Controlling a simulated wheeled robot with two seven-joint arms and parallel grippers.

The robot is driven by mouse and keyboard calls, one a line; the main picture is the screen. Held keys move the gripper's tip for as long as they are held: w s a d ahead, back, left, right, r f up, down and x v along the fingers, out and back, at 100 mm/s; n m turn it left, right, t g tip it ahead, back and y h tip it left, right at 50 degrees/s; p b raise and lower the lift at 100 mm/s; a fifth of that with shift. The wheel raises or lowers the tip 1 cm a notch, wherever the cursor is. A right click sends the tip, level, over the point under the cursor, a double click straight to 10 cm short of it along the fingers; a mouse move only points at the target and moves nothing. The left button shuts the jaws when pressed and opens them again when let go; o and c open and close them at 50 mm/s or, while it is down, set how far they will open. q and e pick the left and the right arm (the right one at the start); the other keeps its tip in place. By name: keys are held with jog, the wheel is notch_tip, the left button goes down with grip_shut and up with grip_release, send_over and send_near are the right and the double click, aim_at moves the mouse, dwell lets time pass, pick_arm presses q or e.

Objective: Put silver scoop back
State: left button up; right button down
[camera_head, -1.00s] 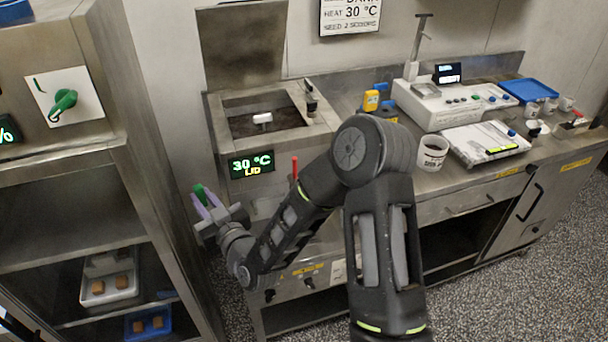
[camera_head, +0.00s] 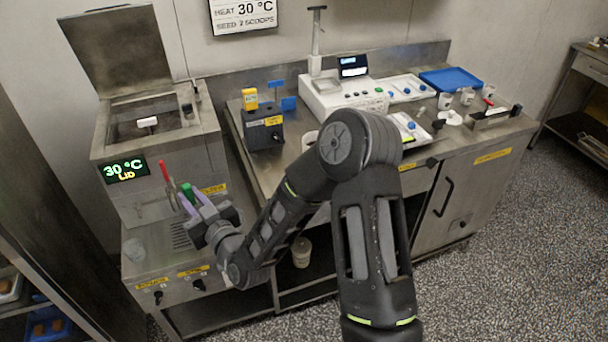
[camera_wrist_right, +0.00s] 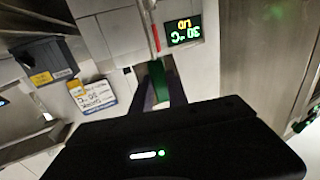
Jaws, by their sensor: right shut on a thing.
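My right gripper (camera_head: 187,203) is shut on a green piece (camera_head: 187,190), held upright between its two purple fingers in front of the steel melting tank (camera_head: 165,165). In the right wrist view the green piece (camera_wrist_right: 157,80) also shows between the fingers. Only this green part is clear; I cannot tell whether it is the handle of the silver scoop, and no scoop bowl can be made out. The tank's hinged lid (camera_head: 120,50) stands open. Its display (camera_head: 125,169) reads 30 °C and LID. My left gripper is not in view.
A red lever (camera_head: 164,171) on the tank front is close to my right gripper. A dark box (camera_head: 263,130) with a yellow piece on top, a white machine (camera_head: 330,95) and a blue tray (camera_head: 452,79) stand on the counter.

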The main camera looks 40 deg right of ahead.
jog(key=shift+w+a, duration=0.1)
jog(key=shift+a, duration=0.05)
jog(key=shift+w+d, duration=0.15)
jog(key=shift+d, duration=0.2)
jog(key=w+d+r+m+h+b, duration=0.1)
jog(key=w+d+r+h+b, duration=0.15)
jog(key=d, duration=0.55)
jog(key=w+d+r+m+h+b, duration=0.1)
jog(key=w+d+b, duration=0.25)
jog(key=d, duration=0.45)
jog(key=s+d+r+m+h+b, duration=0.1)
jog(key=d+r+b, duration=0.1)
jog(key=d+r, duration=0.2)
jog(key=s+d+r+g+h+b, duration=0.1)
jog(key=d+r+b, duration=0.1)
jog(key=d, duration=0.6)
jog(key=shift+d+r+m, duration=0.4)
jog(key=shift+r, duration=0.5)
jog(key=shift+f, duration=0.1)
notch_tip(320, 180, down, 6)
jog(key=p, duration=0.1)
jog(key=shift+f, duration=0.1)
